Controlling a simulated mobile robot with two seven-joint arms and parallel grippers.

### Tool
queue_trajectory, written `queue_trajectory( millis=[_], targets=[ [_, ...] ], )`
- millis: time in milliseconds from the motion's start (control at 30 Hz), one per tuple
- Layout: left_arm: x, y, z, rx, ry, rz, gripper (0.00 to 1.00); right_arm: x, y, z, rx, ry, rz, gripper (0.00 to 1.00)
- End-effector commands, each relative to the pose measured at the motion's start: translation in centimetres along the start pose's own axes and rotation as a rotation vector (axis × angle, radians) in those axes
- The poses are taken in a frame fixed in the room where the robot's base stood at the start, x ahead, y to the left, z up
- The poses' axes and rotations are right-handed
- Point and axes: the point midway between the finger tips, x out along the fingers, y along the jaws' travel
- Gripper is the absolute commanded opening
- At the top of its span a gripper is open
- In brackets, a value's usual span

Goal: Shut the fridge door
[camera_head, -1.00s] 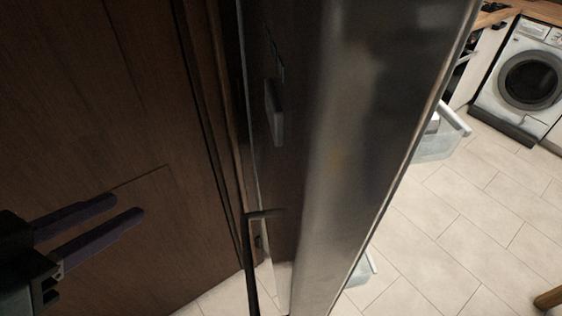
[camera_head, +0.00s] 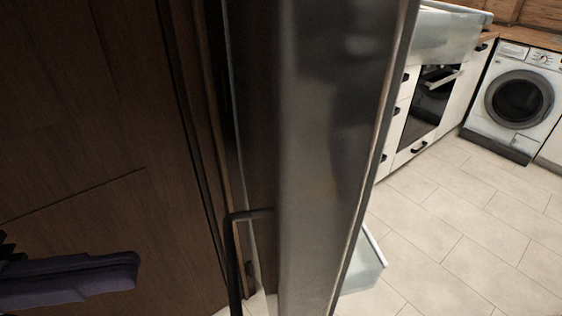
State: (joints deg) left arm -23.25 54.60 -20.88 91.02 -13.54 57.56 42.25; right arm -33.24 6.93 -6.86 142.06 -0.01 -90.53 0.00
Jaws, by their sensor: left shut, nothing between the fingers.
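The fridge door (camera_head: 325,150) stands open and is seen nearly edge-on, its grey metal face filling the middle of the head view. A dark bar handle (camera_head: 236,262) shows low on its left side. A clear door shelf (camera_head: 363,266) sticks out on the door's right side, and another clear bin (camera_head: 440,30) shows at the top right. My left gripper (camera_head: 125,272) is at the lower left, shut and empty, in front of dark wood and apart from the door and handle. My right gripper is not in view.
A dark wood panel (camera_head: 90,120) fills the left side. Beyond the door are white cabinets with an oven (camera_head: 425,105) and a washing machine (camera_head: 518,100). The pale tiled floor (camera_head: 460,225) on the right is clear.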

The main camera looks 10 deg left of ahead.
Motion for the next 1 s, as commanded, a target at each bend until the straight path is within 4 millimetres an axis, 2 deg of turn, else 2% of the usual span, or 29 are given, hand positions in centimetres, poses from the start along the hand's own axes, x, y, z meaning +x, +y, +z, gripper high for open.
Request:
queue_trajectory(
  millis=[33,200,400,600,1000],
  targets=[
    [1.3,0.0,-0.4,0.005,0.008,0.001,0.0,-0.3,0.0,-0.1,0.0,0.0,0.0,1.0],
    [5.0,-0.1,-0.4,0.003,0.006,-0.001,0.0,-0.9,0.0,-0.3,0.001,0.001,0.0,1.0],
    [8.2,0.0,-0.3,0.003,0.004,-0.001,0.0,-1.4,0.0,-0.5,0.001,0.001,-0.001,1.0],
    [9.6,0.0,-0.1,0.002,0.001,-0.001,0.0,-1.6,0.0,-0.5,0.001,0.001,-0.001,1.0],
    [9.7,0.0,0.0,0.002,0.0,-0.001,0.0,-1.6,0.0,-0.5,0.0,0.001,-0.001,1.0]
  ],
)
